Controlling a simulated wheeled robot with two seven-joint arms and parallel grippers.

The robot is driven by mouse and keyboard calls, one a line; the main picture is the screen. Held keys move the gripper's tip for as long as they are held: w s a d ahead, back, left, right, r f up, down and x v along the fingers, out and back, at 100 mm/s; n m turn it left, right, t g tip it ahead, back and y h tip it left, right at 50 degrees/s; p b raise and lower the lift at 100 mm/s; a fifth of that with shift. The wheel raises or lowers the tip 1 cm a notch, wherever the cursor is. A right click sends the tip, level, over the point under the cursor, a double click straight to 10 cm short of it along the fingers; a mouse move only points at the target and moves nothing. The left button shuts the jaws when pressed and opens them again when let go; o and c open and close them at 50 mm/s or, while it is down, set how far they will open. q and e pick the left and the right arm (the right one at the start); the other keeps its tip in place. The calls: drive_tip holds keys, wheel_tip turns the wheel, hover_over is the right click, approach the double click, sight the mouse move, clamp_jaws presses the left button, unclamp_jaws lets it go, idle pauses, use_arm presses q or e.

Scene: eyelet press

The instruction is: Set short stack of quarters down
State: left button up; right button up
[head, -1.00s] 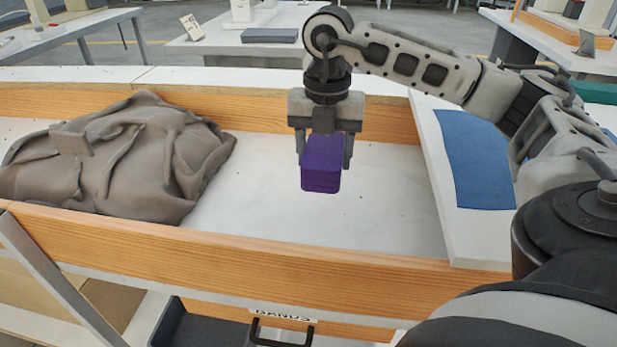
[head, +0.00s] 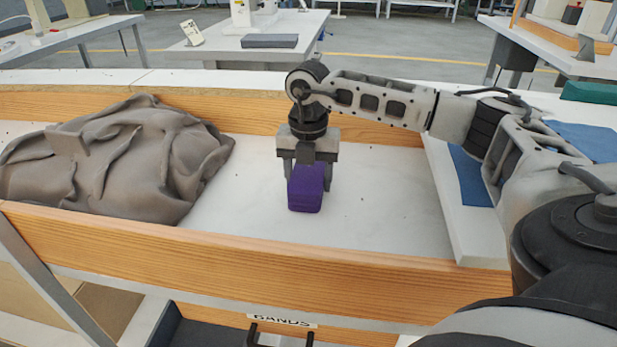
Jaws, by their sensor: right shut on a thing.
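The short stack of quarters (head: 306,192) shows in the head view as a small purple block of stacked layers. My right gripper (head: 308,170) points down and is shut on it, one finger at each side. The stack is low over the white table surface (head: 375,205), between the wooden rails. I cannot tell whether its underside touches the surface. My left gripper is not in view.
A crumpled brown-grey cloth heap (head: 120,165) fills the left of the trough. A wooden rail (head: 200,250) runs along the front and another (head: 385,130) along the back. A raised white board with blue cloth (head: 470,175) lies to the right. White surface around the stack is clear.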

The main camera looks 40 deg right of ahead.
sight(308, 172)
drive_tip(key=shift+f, duration=0.1)
drive_tip(key=o, duration=0.7)
drive_tip(key=shift+f, duration=0.1)
drive_tip(key=o, duration=0.4)
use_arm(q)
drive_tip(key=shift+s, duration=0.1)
use_arm(e)
wheel_tip(308, 172, up, 11)
drive_tip(key=shift+r+p, duration=0.1)
drive_tip(key=shift+p, duration=1.15)
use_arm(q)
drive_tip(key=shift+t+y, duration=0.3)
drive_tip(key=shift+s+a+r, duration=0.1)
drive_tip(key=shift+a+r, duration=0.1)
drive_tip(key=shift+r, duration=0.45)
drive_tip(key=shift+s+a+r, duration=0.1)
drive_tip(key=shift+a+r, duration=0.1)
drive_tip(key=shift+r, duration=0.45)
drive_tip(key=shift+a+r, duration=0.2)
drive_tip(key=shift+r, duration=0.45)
use_arm(e)
drive_tip(key=shift+r, duration=0.65)
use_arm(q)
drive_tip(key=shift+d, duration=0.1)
